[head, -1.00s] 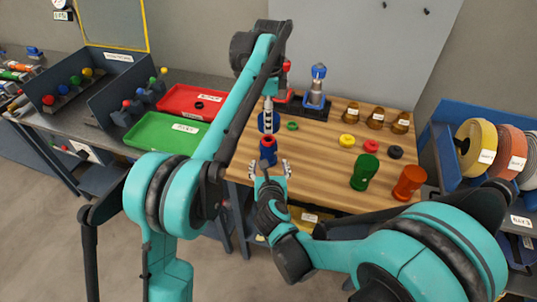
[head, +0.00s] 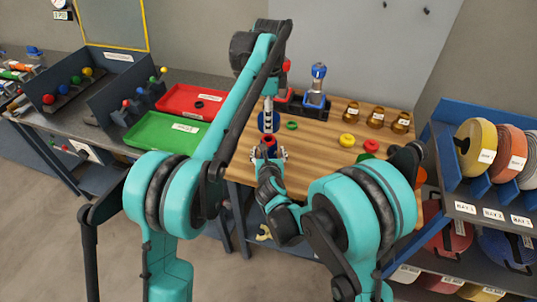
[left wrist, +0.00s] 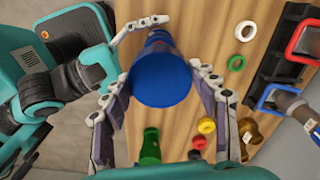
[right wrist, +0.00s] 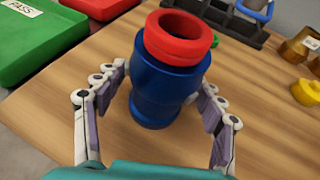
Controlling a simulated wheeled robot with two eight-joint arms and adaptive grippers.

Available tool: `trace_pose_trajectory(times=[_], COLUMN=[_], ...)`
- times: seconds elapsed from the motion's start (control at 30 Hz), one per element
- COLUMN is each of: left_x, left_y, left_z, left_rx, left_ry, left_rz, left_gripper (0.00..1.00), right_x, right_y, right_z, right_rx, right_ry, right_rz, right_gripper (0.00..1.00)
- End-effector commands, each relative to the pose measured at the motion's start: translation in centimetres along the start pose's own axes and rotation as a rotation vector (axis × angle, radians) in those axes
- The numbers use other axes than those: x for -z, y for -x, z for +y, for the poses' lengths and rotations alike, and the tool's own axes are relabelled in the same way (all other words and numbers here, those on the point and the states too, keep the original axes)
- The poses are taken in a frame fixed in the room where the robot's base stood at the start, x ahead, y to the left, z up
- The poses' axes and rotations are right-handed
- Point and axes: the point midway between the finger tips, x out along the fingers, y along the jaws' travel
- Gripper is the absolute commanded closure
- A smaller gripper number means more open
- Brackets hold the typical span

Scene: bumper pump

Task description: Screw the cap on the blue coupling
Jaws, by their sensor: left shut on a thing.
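The blue coupling (right wrist: 162,92) stands upright on the wooden table, with a red ring (right wrist: 180,38) around its open top. My right gripper (right wrist: 160,82) is open, with a finger on each side of the coupling's body. In the head view the coupling (head: 269,150) shows between my right fingers, near the table's front edge. My left gripper (head: 268,108) points down above it, shut on a blue round cap (left wrist: 160,82). The cap is apart from the coupling in the head view. In the left wrist view the cap hides most of the coupling.
A green ring (head: 291,125) lies just right of my left gripper. A black rack (head: 308,108) stands at the back with a blue-topped fitting (head: 317,82). Red (head: 190,100) and green (head: 165,133) trays lie left.

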Motion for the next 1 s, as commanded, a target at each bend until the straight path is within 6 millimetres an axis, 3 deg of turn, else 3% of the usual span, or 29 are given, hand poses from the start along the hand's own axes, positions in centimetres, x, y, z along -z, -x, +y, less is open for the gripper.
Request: trace_pose_trajectory(times=[0.03, 0.27, 0.4, 0.7, 1.0], left_x=[0.0, 0.0, 0.0, -0.1, -0.1], left_y=[0.0, 0.0, -0.4, -4.5, -5.0], left_z=[0.0, 0.0, 0.0, 0.0, 0.0], left_rx=[0.0, 0.0, 0.0, -0.002, -0.002], left_ry=[0.0, 0.0, 0.0, 0.0, 0.0], left_rz=[0.0, 0.0, 0.0, 0.0, 0.0], left_gripper=[0.71, 0.71, 0.71, 0.71, 0.71], right_x=[0.0, 0.0, 0.0, 0.0, 0.0], right_y=[0.0, 0.0, 0.0, 0.0, 0.0], right_z=[0.0, 0.0, 0.0, 0.0, 0.0], right_rx=[0.0, 0.0, 0.0, 0.0, 0.0], right_ry=[0.0, 0.0, 0.0, 0.0, 0.0], right_rz=[0.0, 0.0, 0.0, 0.0, 0.0], right_gripper=[0.41, 1.0, 1.0, 1.0, 1.0])
